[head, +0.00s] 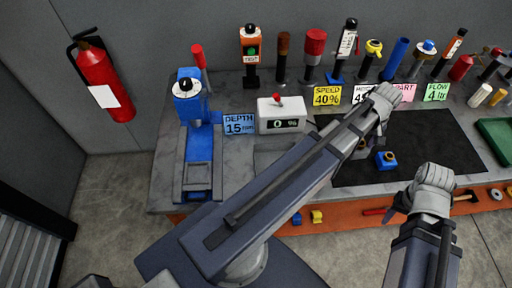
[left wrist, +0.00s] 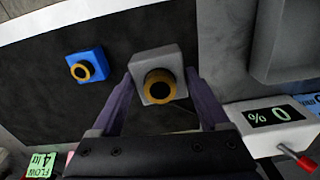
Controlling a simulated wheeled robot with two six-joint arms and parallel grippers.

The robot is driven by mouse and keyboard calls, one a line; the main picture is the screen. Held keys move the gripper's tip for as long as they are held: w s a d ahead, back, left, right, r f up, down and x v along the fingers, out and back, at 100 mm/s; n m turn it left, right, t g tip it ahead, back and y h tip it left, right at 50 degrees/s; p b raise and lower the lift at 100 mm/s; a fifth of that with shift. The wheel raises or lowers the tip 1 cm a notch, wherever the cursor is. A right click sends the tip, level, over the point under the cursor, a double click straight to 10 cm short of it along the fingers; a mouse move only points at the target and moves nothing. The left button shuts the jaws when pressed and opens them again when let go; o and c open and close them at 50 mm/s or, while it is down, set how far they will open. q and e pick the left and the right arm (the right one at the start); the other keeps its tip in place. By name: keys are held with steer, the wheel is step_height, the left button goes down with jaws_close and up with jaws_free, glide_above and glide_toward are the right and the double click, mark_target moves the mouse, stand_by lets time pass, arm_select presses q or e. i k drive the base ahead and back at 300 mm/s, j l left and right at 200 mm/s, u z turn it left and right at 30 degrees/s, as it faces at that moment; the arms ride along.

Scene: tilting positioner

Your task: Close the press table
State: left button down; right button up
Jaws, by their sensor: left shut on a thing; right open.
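A blue press (head: 194,115) stands at the left of the bench, with a dark grey framed table (head: 199,178) at its front. A white box with a red lever (head: 281,118) reads 0 %; it also shows in the left wrist view (left wrist: 275,122). My left gripper (left wrist: 158,92) is shut on a grey block with a gold ring (left wrist: 158,68), over the dark mat, well right of the press. My arm crosses in front of the bench in the head view. My right gripper (head: 433,185) is open near the front edge; its fingertips are hard to make out.
A blue block with a gold ring (head: 386,160) sits on the dark mat (head: 440,145). A green tray (head: 497,138) is at the far right. A fire extinguisher (head: 103,82) hangs on the wall.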

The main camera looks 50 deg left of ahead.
mark_target(197, 174)
steer(key=l+u, duration=0.1)
steer(key=u, duration=0.35)
steer(key=k+u, duration=0.1)
steer(key=u, duration=0.35)
steer(key=k+u, duration=0.1)
steer(key=u, duration=0.35)
steer(key=k+u, duration=0.1)
steer(key=u, duration=0.35)
